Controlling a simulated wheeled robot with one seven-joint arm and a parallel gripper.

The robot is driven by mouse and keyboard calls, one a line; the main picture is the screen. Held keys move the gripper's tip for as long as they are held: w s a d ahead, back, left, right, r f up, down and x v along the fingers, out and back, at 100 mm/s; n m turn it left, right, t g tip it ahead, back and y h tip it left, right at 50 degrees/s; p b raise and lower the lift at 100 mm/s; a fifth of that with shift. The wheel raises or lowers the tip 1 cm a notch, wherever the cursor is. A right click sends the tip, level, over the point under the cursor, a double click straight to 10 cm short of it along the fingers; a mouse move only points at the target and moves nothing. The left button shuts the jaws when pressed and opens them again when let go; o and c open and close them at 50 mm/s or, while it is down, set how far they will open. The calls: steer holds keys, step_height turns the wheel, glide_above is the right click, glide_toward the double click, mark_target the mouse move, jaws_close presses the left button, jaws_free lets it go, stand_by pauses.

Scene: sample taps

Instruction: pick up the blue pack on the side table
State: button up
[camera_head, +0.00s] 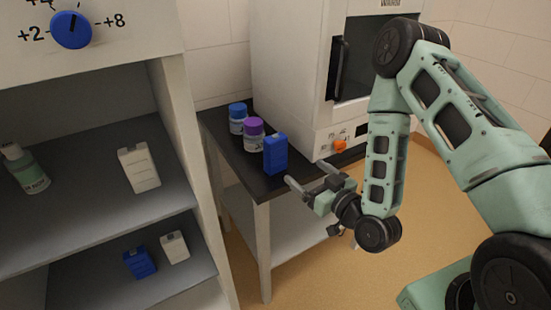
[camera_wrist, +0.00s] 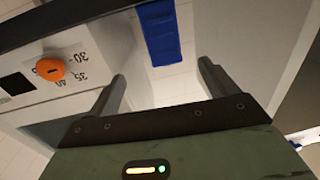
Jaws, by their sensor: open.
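The blue pack (camera_head: 275,154) stands upright on the dark-topped side table (camera_head: 262,187), near its front right part. My gripper (camera_head: 308,174) is open and empty, to the right of the pack, with its fingers pointing toward it. In the wrist view, the blue pack (camera_wrist: 160,36) shows beyond and between the two spread fingertips (camera_wrist: 162,72). The pack is apart from the fingers, and part of it is cut off by the top of that view.
A blue-lidded jar (camera_head: 238,118) and a purple-lidded jar (camera_head: 254,135) stand behind and left of the pack. A white oven (camera_head: 293,70) with an orange knob (camera_head: 340,146) rises behind. A shelf unit (camera_head: 180,120) at left holds a bottle (camera_head: 27,168) and several packs.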

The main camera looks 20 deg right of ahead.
mark_target(281, 151)
steer(key=b+x, duration=0.3)
steer(key=x, duration=0.1)
steer(key=b+x, duration=0.2)
steer(key=x, duration=0.3)
steer(key=shift+r+b, duration=0.2)
steer(key=shift+b, duration=0.2)
steer(key=shift+a+p+x, duration=0.15)
steer(key=shift+p+x, duration=0.1)
steer(key=shift+x, duration=1.4)
steer(key=shift+a+p+x, duration=0.2)
steer(key=shift+p+x, duration=0.05)
steer(key=shift+x, duration=1.4)
steer(key=shift+s+f, duration=0.15)
steer(key=c, duration=1.2)
